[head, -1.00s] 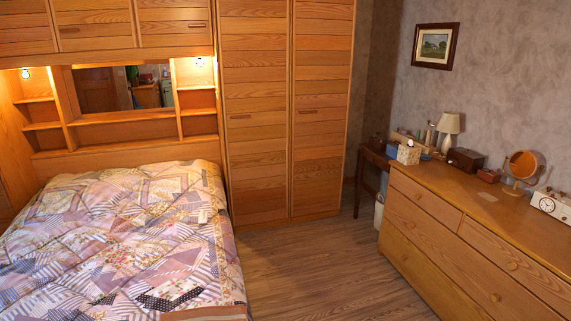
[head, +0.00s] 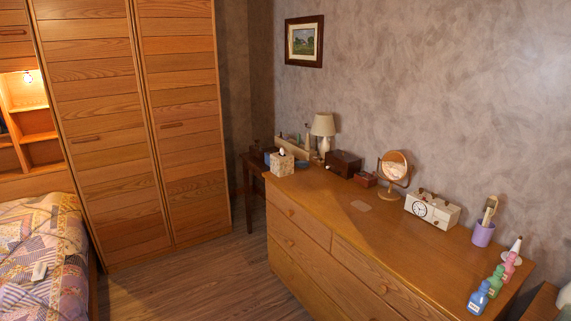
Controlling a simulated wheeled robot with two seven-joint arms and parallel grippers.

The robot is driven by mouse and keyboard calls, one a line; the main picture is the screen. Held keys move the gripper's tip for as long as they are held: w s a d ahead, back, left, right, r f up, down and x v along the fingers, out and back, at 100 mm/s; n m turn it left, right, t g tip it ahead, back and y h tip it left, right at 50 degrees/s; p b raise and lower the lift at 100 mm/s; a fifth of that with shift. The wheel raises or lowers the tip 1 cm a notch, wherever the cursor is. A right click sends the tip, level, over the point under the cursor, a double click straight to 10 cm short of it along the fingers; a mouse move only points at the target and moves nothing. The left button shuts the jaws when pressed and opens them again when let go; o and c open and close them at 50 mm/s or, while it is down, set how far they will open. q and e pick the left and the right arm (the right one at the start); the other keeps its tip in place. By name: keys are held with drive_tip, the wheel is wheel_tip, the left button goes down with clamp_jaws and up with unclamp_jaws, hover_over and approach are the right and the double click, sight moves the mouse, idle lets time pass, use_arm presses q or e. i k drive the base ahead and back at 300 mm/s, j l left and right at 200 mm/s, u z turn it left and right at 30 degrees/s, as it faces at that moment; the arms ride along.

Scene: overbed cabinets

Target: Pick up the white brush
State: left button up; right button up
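A pale, brush-like object (head: 490,209) stands upright in a purple cup (head: 483,234) on the right part of the wooden dresser top (head: 375,230). It is small in the picture, and I cannot tell for certain that it is the white brush. A small white object (head: 39,271) lies on the patchwork bed cover (head: 55,235) at the lower left; its kind is unclear. Neither of my grippers is in view.
On the dresser are a white clock (head: 432,210), round mirror (head: 392,172), tissue box (head: 280,163), dark box (head: 343,164), and blue (head: 478,298), green (head: 495,281) and pink (head: 509,265) bottles. Open wood floor (head: 215,285) lies between bed and dresser.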

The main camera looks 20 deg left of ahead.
sight(39, 272)
drive_tip(key=i+u, duration=0.75)
drive_tip(key=i+l+u, duration=0.25)
drive_tip(key=i+u, duration=0.15)
drive_tip(key=i, duration=0.05)
